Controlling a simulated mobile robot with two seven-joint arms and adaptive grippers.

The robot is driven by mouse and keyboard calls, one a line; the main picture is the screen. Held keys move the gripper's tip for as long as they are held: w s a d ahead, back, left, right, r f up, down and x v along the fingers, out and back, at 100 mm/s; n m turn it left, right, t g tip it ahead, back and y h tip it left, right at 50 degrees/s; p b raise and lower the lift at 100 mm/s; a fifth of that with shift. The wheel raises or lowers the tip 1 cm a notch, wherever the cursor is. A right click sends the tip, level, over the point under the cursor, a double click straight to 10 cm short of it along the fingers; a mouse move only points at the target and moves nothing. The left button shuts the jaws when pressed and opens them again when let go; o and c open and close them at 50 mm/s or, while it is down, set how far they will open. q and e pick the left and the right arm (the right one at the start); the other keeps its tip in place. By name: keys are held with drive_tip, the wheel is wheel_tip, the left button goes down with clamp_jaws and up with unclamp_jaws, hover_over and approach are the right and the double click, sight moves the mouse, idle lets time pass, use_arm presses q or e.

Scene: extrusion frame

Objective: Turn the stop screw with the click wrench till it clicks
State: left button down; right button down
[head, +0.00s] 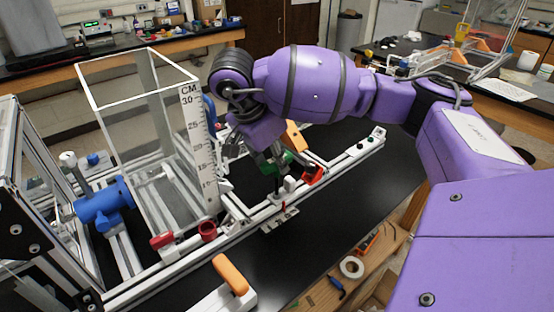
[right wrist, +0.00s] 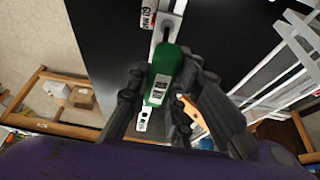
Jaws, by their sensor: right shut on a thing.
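My right gripper (head: 268,160) is shut on the green handle of the click wrench (head: 283,162), above the white extrusion rail (head: 330,166). In the right wrist view the green wrench (right wrist: 163,72) sits between the fingers of the right gripper (right wrist: 165,85). Its thin dark shaft points away from the gripper toward a white rail part. In the head view the shaft runs down to the rail beside a small white block (head: 290,184). The stop screw is too small to make out, and I cannot tell whether the tip touches it. My left gripper is not in view.
A clear tank (head: 140,120) with a centimetre scale (head: 200,140) stands left of the wrench. A blue fitting (head: 103,204) is at left. Black bench (head: 350,215) is free at right.

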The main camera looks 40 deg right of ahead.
drive_tip(key=shift+s+a+f, duration=0.1)
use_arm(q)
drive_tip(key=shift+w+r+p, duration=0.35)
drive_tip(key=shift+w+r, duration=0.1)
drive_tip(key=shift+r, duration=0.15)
use_arm(e)
drive_tip(key=shift+m+g, duration=0.3)
drive_tip(key=shift+m, duration=0.3)
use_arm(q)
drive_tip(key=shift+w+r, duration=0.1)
use_arm(e)
drive_tip(key=shift+m, duration=0.6)
drive_tip(key=shift+f+n, duration=0.1)
drive_tip(key=shift+n, duration=0.9)
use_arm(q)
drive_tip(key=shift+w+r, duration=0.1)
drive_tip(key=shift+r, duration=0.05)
use_arm(e)
drive_tip(key=shift+r, duration=0.2)
